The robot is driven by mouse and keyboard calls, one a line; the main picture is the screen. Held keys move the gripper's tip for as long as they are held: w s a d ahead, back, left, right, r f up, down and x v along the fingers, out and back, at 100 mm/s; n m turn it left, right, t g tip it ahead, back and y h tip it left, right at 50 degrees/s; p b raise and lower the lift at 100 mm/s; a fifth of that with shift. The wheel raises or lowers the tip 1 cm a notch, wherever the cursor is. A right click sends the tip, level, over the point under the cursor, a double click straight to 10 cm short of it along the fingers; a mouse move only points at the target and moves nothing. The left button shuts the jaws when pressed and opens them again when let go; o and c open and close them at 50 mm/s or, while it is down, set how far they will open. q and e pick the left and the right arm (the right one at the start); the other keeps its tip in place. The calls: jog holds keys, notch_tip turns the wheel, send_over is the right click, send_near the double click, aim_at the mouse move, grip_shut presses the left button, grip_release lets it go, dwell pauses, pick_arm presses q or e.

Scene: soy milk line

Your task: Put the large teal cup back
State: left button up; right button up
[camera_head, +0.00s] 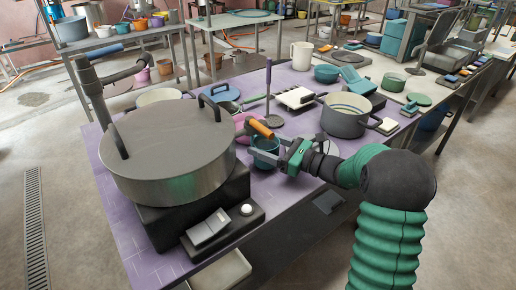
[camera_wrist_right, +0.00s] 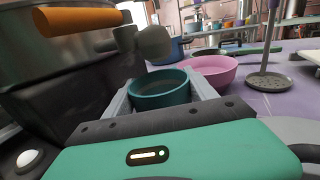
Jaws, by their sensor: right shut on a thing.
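The teal cup (camera_head: 265,148) is at the right side of the big steel pot, below an orange handle. In the right wrist view the teal cup (camera_wrist_right: 160,90) is upright between the two grey fingers, with its round rim facing up. My right gripper (camera_head: 264,146) is shut on it. The cup's lower part is hidden in the wrist view, and I cannot tell whether its base touches the table. My left gripper is not in view.
The big steel pot (camera_head: 168,150) stands on a dark burner close on the left. The orange handle (camera_head: 261,129) juts out above the cup. A pink bowl (camera_wrist_right: 212,70) is just behind. A grey pot (camera_head: 345,120) stands to the right on the purple table.

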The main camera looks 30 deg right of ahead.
jog(key=shift+x, duration=1.1)
jog(key=shift+d+f+b, duration=0.25)
jog(key=shift+f+b, duration=0.25)
jog(key=shift+f, duration=0.5)
jog(key=shift+d, duration=0.2)
jog(key=o, duration=1.7)
jog(key=shift+a, duration=0.1)
jog(key=shift+c, duration=0.2)
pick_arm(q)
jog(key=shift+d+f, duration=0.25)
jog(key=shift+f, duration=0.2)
